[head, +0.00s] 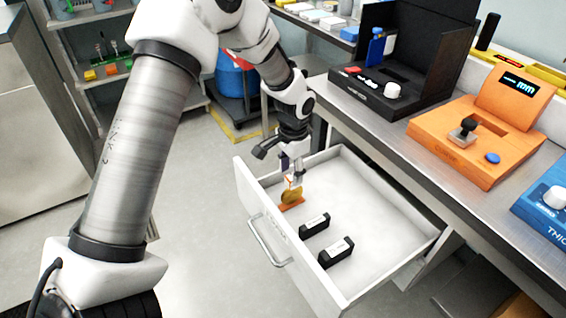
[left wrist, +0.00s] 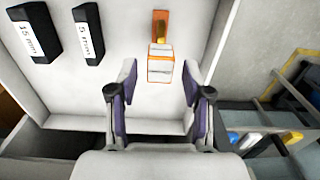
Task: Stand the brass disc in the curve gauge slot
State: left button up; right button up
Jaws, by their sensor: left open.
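The brass disc (head: 291,195) stands upright in an orange holder (head: 285,206) inside the open drawer. A white block with orange edges (head: 293,181) is at the top of the disc; it also shows in the left wrist view (left wrist: 160,68), with a bit of the brass disc (left wrist: 160,32) beyond it. My left gripper (head: 296,173) is open just above the disc. In the left wrist view its fingertips (left wrist: 160,84) lie apart on either side of the white block's line. My right gripper is not in view.
Two black labelled blocks (head: 314,224) (head: 336,251) lie in the drawer (head: 385,203). On the bench stand a black device (head: 388,92), an orange device with a display (head: 475,142) and a blue device (head: 545,212). Drawer walls surround the disc; the drawer's right part is clear.

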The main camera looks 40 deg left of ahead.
aim_at(292, 190)
pick_arm(q)
jog(key=shift+w+a+f, duration=0.4)
jog(key=shift+f, duration=0.2)
jog(key=shift+d, duration=0.15)
jog(key=shift+s+d+f+m, duration=0.3)
jog(key=shift+s+d+f, duration=0.1)
jog(key=shift+d+f, duration=0.15)
jog(key=f, duration=0.4)
jog(key=f+b, duration=0.1)
jog(key=f, duration=0.1)
jog(key=shift+w+a, duration=0.2)
jog(key=shift+w, duration=0.15)
grip_shut()
